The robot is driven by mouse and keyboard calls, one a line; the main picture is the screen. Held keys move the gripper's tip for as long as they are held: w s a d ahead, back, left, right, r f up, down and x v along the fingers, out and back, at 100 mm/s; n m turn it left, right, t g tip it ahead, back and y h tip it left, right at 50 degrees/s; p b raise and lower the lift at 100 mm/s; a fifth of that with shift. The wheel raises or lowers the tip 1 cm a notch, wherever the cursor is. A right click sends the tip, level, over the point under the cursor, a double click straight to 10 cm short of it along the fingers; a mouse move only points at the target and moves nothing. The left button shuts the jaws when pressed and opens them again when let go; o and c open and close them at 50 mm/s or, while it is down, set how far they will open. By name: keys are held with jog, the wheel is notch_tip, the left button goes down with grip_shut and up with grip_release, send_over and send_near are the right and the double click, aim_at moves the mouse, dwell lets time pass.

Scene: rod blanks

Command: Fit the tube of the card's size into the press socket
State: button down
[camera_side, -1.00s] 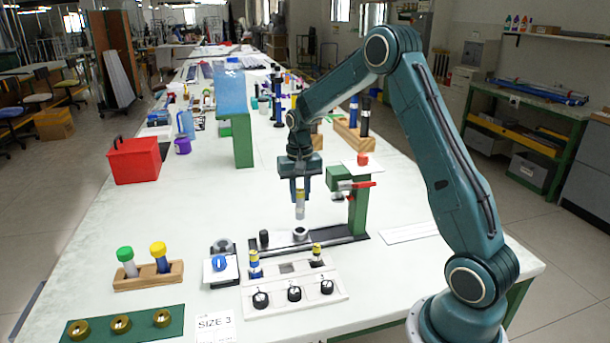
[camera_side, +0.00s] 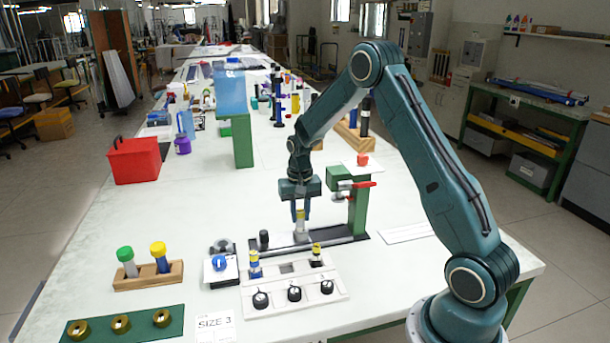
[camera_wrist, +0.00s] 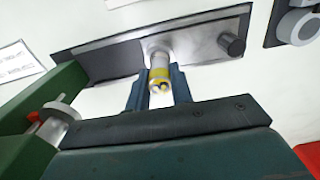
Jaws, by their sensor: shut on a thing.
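My gripper (camera_side: 300,212) points down over the press base and is shut on a pale tube with a yellow band (camera_side: 300,224). The tube is upright, and in the wrist view its yellow end (camera_wrist: 160,76) faces the camera between my fingers (camera_wrist: 160,90). Its lower end is at the press socket (camera_side: 301,237); I cannot tell how deep it sits. The green press (camera_side: 357,205) with a red lever stands just right. The card (camera_side: 215,325) reads SIZE 3. A white rack (camera_side: 325,290) holds two yellow-banded tubes (camera_side: 254,263) (camera_side: 317,254); its middle slot looks empty.
A black knob (camera_side: 264,239) stands left on the press base. A wooden block with green- and yellow-capped tubes (camera_side: 150,277) and a green mat with brass rings (camera_side: 140,322) lie front left. A red box (camera_side: 134,160) stands back left. The left-middle table is clear.

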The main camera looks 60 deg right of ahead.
jog(key=shift+f, duration=0.15)
jog(key=c, duration=1.2)
grip_release()
jog(key=shift+c, duration=0.2)
notch_tip(320, 180, up, 12)
jog(key=shift+r, duration=0.2)
